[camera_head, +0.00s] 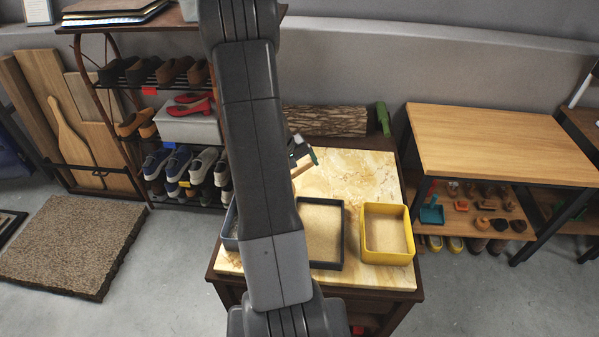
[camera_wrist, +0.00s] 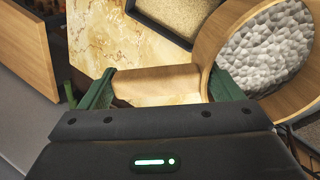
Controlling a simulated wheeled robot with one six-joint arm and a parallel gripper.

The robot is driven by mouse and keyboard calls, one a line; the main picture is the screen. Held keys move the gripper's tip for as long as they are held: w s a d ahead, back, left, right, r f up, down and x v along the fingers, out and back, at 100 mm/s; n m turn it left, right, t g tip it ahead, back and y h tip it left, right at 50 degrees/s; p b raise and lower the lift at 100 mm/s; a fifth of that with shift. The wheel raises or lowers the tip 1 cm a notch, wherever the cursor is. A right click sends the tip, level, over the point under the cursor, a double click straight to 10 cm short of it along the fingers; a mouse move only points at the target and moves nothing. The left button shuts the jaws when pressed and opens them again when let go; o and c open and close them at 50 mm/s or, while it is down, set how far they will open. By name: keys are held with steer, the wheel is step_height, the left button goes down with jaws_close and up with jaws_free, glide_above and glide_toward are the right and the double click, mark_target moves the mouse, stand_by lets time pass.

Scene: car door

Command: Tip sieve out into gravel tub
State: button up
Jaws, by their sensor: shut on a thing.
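The sieve (camera_wrist: 208,42) has a round wooden rim and holds a heap of grey gravel (camera_wrist: 270,47). My gripper (camera_wrist: 158,84) is shut on the sieve's wooden handle (camera_wrist: 150,83), with a green finger on each side, above the marble-topped table. In the head view my arm hides most of the sieve; a bit of wood shows beside my gripper (camera_head: 306,160). A blue-grey tub (camera_head: 230,232) stands at the table's left, mostly behind my arm. I cannot see its contents or tell whether it is the gravel tub.
A dark tray of sand (camera_head: 324,265) and a yellow box of sand (camera_head: 388,258) stand along the marble table's (camera_head: 349,178) front. A log (camera_head: 325,121) and green bottle (camera_head: 383,118) are behind. A shoe rack (camera_head: 130,97) is left, a wooden table (camera_head: 490,140) right.

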steer(key=shift+a+r, duration=0.1)
steer(key=shift+r, duration=0.05)
steer(key=shift+s+a+r+t+h+b, duration=0.1)
steer(key=shift+a+r+t+h+b, duration=0.2)
steer(key=shift+r+h+b, duration=0.5)
steer(key=shift+s+a+r+t+h+b, duration=0.25)
steer(key=shift+a+r+h+b, duration=0.3)
steer(key=shift+a+r+h, duration=0.15)
steer(key=shift+s+a+r+t+h+b, duration=0.25)
steer(key=shift+a+r+h+b, duration=0.35)
steer(key=shift+r, duration=0.15)
steer(key=s+a+r+t+h+b, duration=0.1)
steer(key=a+h+b, duration=0.3)
steer(key=a, duration=0.4)
steer(key=s+a+r+t+h+b, duration=0.1)
steer(key=s+a+t+h+b, duration=0.1)
steer(key=s+a+h+b, duration=0.2)
steer(key=shift+s+a+t+h+b, duration=0.35)
steer(key=shift+a+h+b, duration=0.45)
steer(key=shift+a+h, duration=1)
stand_by(1.6)
steer(key=shift+a+f, duration=0.1)
steer(key=shift+a, duration=0.3)
stand_by(0.6)
